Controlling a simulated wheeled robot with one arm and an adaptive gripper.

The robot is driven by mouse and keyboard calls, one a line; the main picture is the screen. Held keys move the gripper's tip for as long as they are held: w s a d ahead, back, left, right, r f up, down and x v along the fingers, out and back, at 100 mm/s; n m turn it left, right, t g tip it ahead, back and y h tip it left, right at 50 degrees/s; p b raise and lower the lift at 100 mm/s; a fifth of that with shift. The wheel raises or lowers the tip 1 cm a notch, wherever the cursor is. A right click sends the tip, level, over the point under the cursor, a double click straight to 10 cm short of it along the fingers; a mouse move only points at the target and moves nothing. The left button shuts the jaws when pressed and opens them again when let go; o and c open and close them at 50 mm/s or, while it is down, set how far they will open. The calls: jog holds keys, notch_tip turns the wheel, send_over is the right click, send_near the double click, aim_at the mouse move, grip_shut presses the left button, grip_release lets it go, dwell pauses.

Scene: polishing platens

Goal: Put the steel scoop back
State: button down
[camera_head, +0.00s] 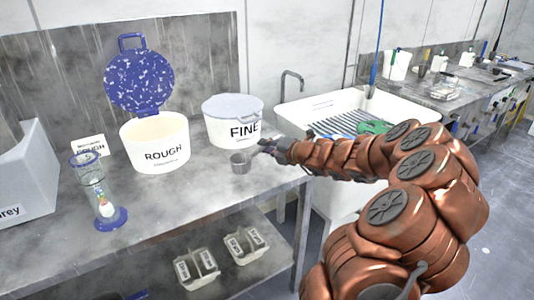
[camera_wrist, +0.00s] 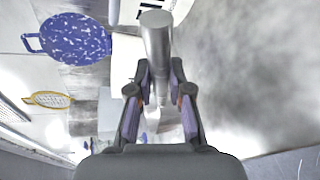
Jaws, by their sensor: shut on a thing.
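The steel scoop (camera_head: 240,163) is a small grey metal cup, held in front of the FINE tub near the bench's right end. My gripper (camera_head: 262,148) is shut on its handle side, to the right of the cup. In the wrist view the scoop (camera_wrist: 157,38) juts out beyond the fingers of my gripper (camera_wrist: 159,80). I cannot tell whether the cup touches the bench. The white ROUGH tub (camera_head: 155,155) is open, with its blue speckled lid (camera_head: 139,82) raised behind it. The white FINE tub (camera_head: 226,131) has its pale lid (camera_head: 232,107) on.
A glass cylinder with a blue base (camera_head: 109,219) stands left on the steel bench (camera_head: 170,205), near a label card (camera_head: 90,146). A grey bin (camera_head: 28,170) is at far left. A white sink (camera_head: 310,112) is at the right. Small trays (camera_head: 196,268) sit on the lower shelf.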

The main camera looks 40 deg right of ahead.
jog(key=shift+w+d, duration=0.3)
jog(key=shift+w, duration=0.15)
jog(key=shift+d+f+b, duration=0.1)
jog(key=shift+f+b, duration=0.2)
jog(key=shift+f, duration=1.45)
jog(key=shift+f, duration=0.1)
jog(key=c, duration=1.1)
grip_release()
jog(key=shift+s+d+r, duration=0.1)
jog(key=shift+s+r, duration=0.15)
jog(key=shift+s, duration=0.05)
jog(key=shift+p+v, duration=0.4)
jog(key=shift+v, duration=5.3)
